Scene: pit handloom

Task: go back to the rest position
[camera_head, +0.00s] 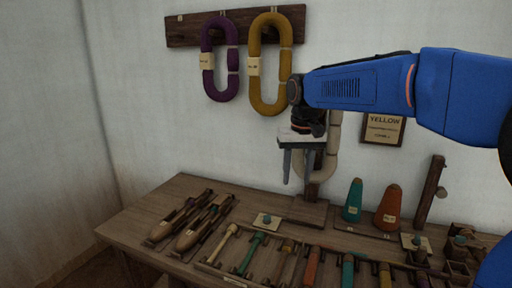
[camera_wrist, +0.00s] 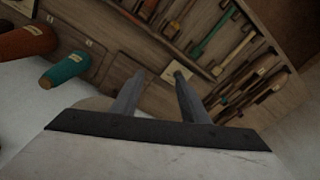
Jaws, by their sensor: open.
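My gripper (camera_head: 298,168) hangs from my blue arm above the back of the wooden table (camera_head: 150,210), fingers pointing down. The two fingers are apart with nothing between them. In the wrist view my gripper (camera_wrist: 155,82) also shows open and empty, with the table's objects beyond its fingertips. A pale hank hanging on the wall (camera_head: 331,150) is partly hidden behind my gripper.
A purple hank (camera_head: 208,75) and a yellow hank (camera_head: 256,70) hang from a wall rail. Teal (camera_head: 353,200) and orange (camera_head: 388,208) cones stand at the back right near an upright post (camera_head: 430,190). Shuttles (camera_head: 195,230) and a rack of coloured bobbins (camera_head: 252,252) occupy the table.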

